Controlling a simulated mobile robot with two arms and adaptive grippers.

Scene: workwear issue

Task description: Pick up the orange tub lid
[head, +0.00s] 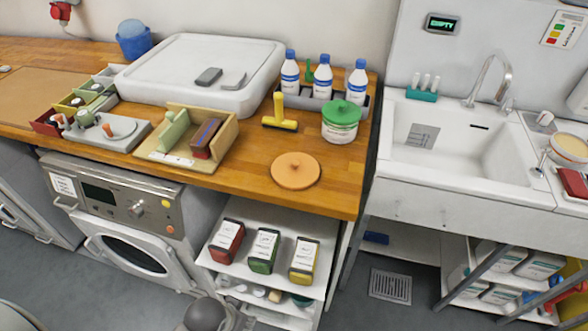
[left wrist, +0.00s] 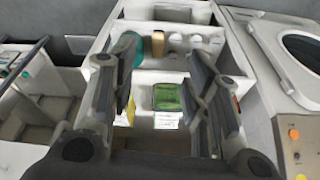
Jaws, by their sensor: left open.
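The orange tub lid (head: 296,170) is a flat round disc with a small knob in its middle. It lies on the wooden worktop near the front edge, clear of other things. It does not show in the left wrist view. My left gripper (left wrist: 160,75) is open and empty, its two dark fingers spread in front of the shelves under the worktop. In the head view only a dark part of what looks like my left arm shows at the bottom edge. My right gripper is in neither view.
A white tub with a green lid (head: 341,134), a yellow-handled tool (head: 281,123) and a wooden box (head: 225,142) stand around the lid. The shelf below holds red, green and yellow containers (head: 264,252). A sink (head: 450,150) is at right. Worktop (head: 256,180) left of the lid is bare.

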